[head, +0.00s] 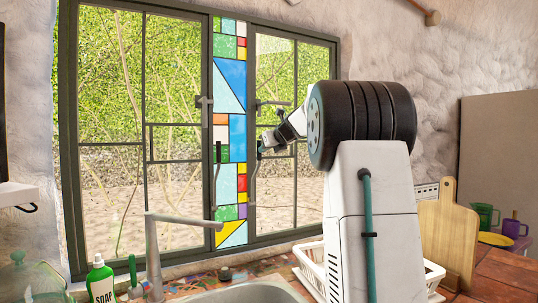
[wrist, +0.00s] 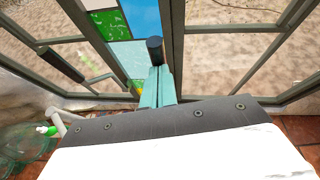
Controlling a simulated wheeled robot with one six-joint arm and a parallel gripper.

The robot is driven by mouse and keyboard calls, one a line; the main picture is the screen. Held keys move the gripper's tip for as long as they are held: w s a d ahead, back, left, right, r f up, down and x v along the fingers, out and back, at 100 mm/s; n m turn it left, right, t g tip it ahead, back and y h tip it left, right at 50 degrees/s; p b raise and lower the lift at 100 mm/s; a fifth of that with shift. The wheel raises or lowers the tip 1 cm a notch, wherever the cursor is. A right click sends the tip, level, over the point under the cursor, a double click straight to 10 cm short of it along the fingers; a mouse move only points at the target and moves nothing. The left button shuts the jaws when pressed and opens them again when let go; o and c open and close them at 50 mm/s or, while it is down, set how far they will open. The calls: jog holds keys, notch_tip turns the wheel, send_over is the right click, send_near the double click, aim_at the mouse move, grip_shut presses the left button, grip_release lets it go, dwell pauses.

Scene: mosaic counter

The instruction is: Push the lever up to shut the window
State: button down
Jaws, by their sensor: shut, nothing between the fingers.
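The window (head: 150,125) has two dark-framed sashes on either side of a stained-glass strip. Two dark levers hang at the strip: a left lever (head: 217,175) and a right lever (head: 253,180). My gripper (head: 262,143) is at the top part of the right lever, in front of the right sash. In the wrist view my gripper (wrist: 157,74) has its teal fingers shut together and empty. The dark end of a lever (wrist: 155,48) is right at the fingertips; I cannot tell if they touch. The other lever's dark grip (wrist: 60,65) shows further left.
A tap (head: 152,250) and sink stand below the window, with a green soap bottle (head: 100,280) at left. A white rack (head: 312,265), a cutting board (head: 447,235) and cups (head: 485,215) stand at right. Horizontal handles (head: 272,103) sit higher on the frames.

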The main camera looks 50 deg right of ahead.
jog(key=shift+w+d+r, duration=0.2)
jog(key=shift+w+r, duration=0.1)
jog(key=shift+r, duration=0.3)
jog(key=shift+a, duration=0.15)
jog(key=d+v, duration=0.1)
jog(key=v, duration=1.2)
jog(key=shift+r, duration=0.35)
